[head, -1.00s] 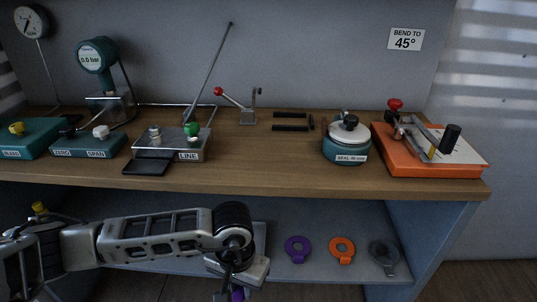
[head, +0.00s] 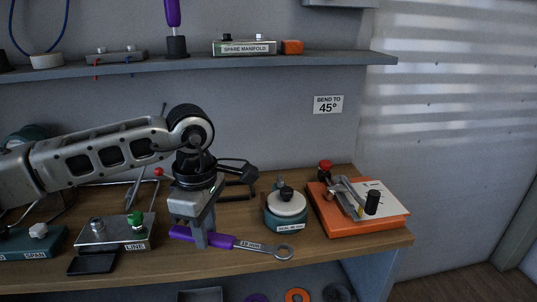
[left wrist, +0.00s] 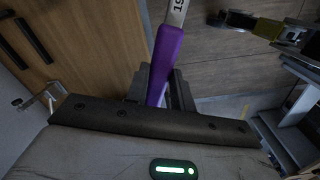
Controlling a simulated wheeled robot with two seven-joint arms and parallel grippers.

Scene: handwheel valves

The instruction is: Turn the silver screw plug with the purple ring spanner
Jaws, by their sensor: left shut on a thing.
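The purple ring spanner (head: 221,240) has a purple handle and a steel shank marked 19 mm, with its ring end pointing right. My left gripper (head: 203,240) is shut on its handle, over the front part of the bench. In the left wrist view, the purple handle (left wrist: 169,55) runs up from between my left gripper's fingers (left wrist: 162,88); the ring is out of that frame. A silver screw plug (head: 97,225) stands on the left of the block labelled LINE (head: 112,237), left of my gripper and apart from the spanner. My right gripper is not in view.
A green knob (head: 135,219) is beside the plug on the block. A dark pad (head: 91,265) lies in front. A teal pot (head: 285,222) stands close behind the ring end. An orange board (head: 338,223) is farther right. A shelf (head: 330,61) holds a spare manifold (head: 244,47).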

